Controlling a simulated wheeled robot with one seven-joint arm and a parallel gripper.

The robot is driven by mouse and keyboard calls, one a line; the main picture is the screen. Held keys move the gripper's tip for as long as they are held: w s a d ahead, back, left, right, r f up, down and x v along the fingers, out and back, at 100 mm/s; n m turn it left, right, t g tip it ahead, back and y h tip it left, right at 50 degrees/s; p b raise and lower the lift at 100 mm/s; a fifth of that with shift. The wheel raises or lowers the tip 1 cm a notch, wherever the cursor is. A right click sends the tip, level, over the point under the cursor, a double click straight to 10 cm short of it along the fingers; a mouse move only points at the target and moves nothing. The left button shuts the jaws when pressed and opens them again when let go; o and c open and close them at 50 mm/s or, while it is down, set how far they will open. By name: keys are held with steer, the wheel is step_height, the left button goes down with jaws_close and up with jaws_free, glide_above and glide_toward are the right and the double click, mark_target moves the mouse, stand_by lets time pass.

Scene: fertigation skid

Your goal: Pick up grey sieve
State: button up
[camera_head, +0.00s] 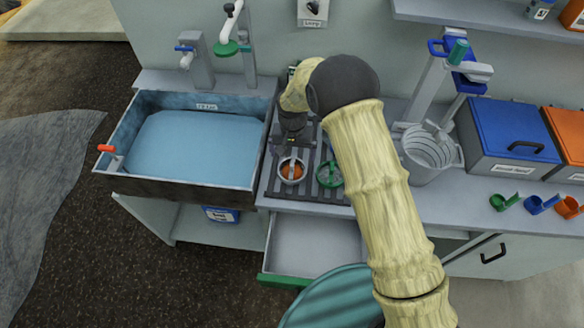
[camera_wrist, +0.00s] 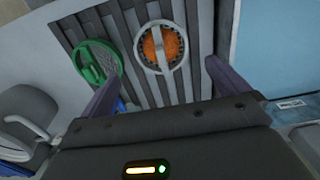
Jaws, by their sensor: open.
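The grey sieve (camera_head: 291,171) has a round light-grey rim, an orange inside and a grey bar across it. It lies on the dark slatted rack right of the sink, and in the wrist view (camera_wrist: 160,50) it is at top centre. A green sieve (camera_head: 329,175) lies on the rack to its right, and in the wrist view (camera_wrist: 97,62) to its left. My gripper (camera_wrist: 160,82) is open and empty, above the rack and just behind the grey sieve in the head view. In the wrist view the sieve shows beyond the gap between the fingers, apart from both.
The blue-filled sink (camera_head: 190,148) is on the left. A grey jug (camera_head: 431,152), a blue-lidded box (camera_head: 505,130) and several small coloured scoops (camera_head: 540,204) stand on the right. An open drawer (camera_head: 315,246) juts out below the rack (camera_head: 308,197). A tap with a green fitting (camera_head: 228,48) rises behind.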

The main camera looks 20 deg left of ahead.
mark_target(292, 163)
steer(key=shift+f+p, duration=0.45)
steer(key=shift+f, duration=1.45)
steer(key=shift+w+a+f+p, duration=0.1)
steer(key=shift+f+p, duration=0.65)
steer(key=shift+f, duration=0.55)
steer(key=shift+w+f+p, duration=0.1)
steer(key=shift+f+p, duration=0.65)
steer(key=shift+f, duration=0.55)
steer(key=shift+s, duration=0.1)
steer(key=c, duration=0.7)
